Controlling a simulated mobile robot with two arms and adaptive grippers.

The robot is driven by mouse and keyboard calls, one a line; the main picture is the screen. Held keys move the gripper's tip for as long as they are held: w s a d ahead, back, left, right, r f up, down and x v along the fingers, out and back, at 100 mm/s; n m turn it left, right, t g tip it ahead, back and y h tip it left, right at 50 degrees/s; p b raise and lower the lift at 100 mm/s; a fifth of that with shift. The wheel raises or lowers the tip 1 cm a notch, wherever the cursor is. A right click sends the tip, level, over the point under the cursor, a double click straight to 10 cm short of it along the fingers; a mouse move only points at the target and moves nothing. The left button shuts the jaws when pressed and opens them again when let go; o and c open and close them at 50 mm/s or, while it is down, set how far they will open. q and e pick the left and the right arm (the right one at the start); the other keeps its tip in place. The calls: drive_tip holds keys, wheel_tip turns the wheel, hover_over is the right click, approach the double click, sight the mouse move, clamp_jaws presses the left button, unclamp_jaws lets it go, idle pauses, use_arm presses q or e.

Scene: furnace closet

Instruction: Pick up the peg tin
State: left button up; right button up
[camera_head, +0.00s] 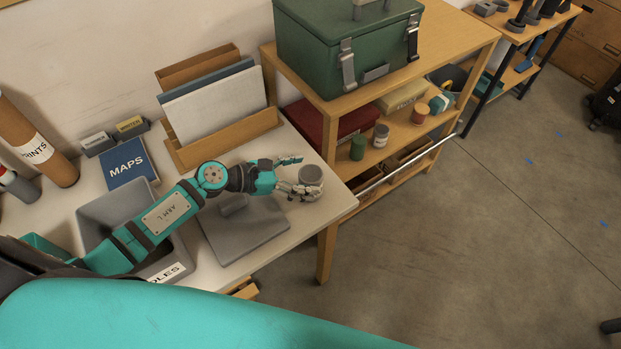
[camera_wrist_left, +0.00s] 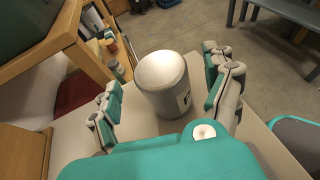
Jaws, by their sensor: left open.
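A grey cylindrical tin (camera_head: 311,175), which I take to be the peg tin, stands upright near the right end of the white table. In the left wrist view the tin (camera_wrist_left: 163,80) has a pale lid and a label on its right side, partly turned away and not readable. My left gripper (camera_head: 297,176) is open around it. The left wrist view shows the left gripper's fingers (camera_wrist_left: 165,100) on either side of the tin, with gaps between fingers and tin. My right gripper is in neither view.
A grey flat board (camera_head: 245,232) lies below my left forearm, beside a grey bin (camera_head: 105,215). A blue MAPS book (camera_head: 127,168) and a wooden file rack (camera_head: 222,142) stand behind. A wooden shelf unit with a green case (camera_head: 345,45) adjoins the table's back right.

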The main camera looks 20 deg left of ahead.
use_arm(q)
drive_tip(key=shift+x, duration=1.35)
drive_tip(key=shift+r, duration=0.1)
drive_tip(key=c, duration=1.5)
